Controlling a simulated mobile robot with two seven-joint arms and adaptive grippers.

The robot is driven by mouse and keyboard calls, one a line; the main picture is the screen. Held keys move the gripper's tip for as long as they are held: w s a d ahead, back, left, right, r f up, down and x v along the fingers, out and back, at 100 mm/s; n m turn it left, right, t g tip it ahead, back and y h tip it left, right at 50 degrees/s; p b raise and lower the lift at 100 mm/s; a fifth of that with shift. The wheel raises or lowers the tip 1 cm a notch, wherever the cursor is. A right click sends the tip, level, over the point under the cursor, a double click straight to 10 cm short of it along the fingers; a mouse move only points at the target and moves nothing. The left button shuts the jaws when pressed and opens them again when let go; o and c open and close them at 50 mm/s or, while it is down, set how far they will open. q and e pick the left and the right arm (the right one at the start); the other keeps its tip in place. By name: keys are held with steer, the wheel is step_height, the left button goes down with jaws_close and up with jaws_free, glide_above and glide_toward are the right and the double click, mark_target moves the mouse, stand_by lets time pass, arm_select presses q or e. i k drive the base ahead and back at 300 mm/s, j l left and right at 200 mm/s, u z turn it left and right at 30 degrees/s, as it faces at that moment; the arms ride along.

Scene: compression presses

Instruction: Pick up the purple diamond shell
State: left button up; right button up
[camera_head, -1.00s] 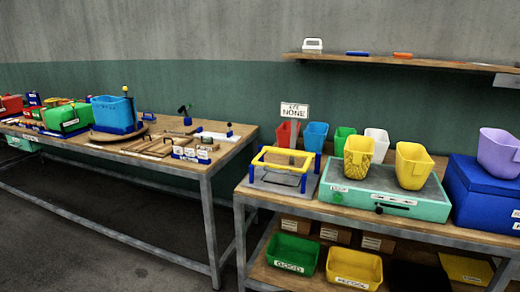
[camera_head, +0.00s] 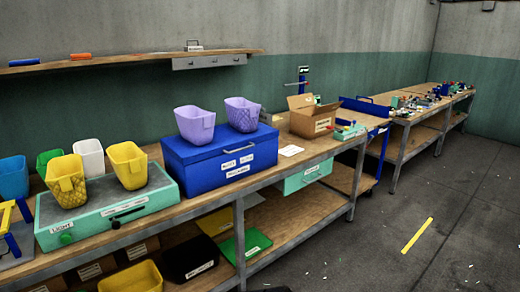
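Two purple shells stand upright side by side on top of the blue box (camera_head: 190,164). The right purple shell (camera_head: 242,115) has a patterned surface that looks like diamonds. The left purple shell (camera_head: 195,125) looks smooth. There is a small gap between them. Neither of my grippers is in view.
A mint-green case (camera_head: 105,214) beside the blue box carries a patterned yellow shell (camera_head: 66,181) and a smoother yellow shell (camera_head: 128,165). An open cardboard box (camera_head: 312,120) stands farther right on the bench. The grey floor (camera_head: 400,205) in front is mostly clear.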

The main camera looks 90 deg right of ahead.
mark_target(243, 115)
steer(key=l+z, duration=0.15)
steer(key=z, duration=0.25)
steer(key=l+z, duration=0.1)
steer(key=z, duration=0.3)
steer(key=l+z, duration=0.1)
steer(key=z, duration=0.3)
steer(key=i+l+z, duration=0.1)
steer(key=z, duration=0.7)
steer(key=i+l+z, duration=0.35)
steer(key=i+z, duration=0.7)
steer(key=i, duration=0.2)
steer(key=u, duration=1.45)
